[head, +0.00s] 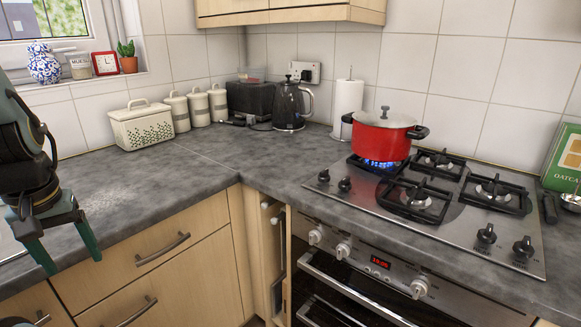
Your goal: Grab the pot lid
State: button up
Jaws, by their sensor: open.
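The pot lid (384,114) is pale grey with a small dark knob on top. It sits on a red pot (380,139) with a black side handle, on the back left burner of the hob. Blue flames show under the pot. My gripper (68,258) is at the left edge of the head view, its two teal fingers pointing down and spread apart. It is empty and over the counter's front edge near the drawers, well away from the lid.
The hob (336,187) has several other burners with black grates. A black kettle (290,106), a paper towel roll (347,100) and a cream bread bin (142,126) stand along the back wall. The grey counter (150,178) between my gripper and the hob is clear.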

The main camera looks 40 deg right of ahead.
aim_at(404, 121)
jog(key=z, duration=1.7)
jog(key=i+l+u, duration=0.25)
jog(key=l, duration=0.1)
